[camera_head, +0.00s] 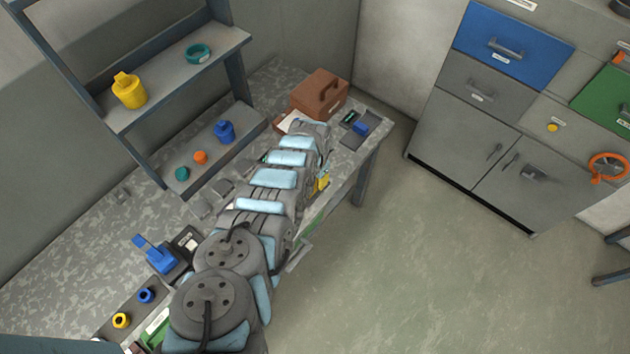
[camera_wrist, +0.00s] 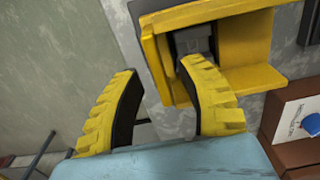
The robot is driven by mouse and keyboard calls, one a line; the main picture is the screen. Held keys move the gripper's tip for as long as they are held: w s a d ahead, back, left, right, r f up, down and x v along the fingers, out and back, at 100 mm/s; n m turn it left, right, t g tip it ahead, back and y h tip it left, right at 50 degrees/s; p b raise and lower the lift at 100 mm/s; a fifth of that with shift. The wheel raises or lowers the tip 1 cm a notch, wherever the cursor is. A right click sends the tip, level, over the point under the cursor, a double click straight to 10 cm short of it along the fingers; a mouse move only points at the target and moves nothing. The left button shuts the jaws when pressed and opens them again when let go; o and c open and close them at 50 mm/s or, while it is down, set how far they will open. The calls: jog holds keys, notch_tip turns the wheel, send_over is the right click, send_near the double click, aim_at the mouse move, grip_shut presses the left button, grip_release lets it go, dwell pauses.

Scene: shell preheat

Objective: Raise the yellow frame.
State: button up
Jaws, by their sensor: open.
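The yellow frame (camera_wrist: 245,50) fills the upper right of the wrist view. It is a boxy piece with an opening, and a grey block (camera_wrist: 192,42) shows inside that opening. My gripper (camera_wrist: 160,70) is open, with two ridged yellow fingers with dark inner pads. The right finger overlaps the frame's lower left part in the picture; I cannot tell whether it touches. The left finger stands apart, to the left of the frame. In the head view only a small yellow part of the frame (camera_head: 323,181) shows beside my arm, and my gripper is hidden there.
A brown box (camera_head: 318,92) with a handle stands at the bench's far end; it also shows in the wrist view (camera_wrist: 285,155). A blue item (camera_head: 360,128) lies near it. A shelf (camera_head: 175,88) holds coloured parts at left. The floor right of the bench is clear.

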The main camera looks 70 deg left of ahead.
jog(key=shift+f, duration=0.1)
grip_shut()
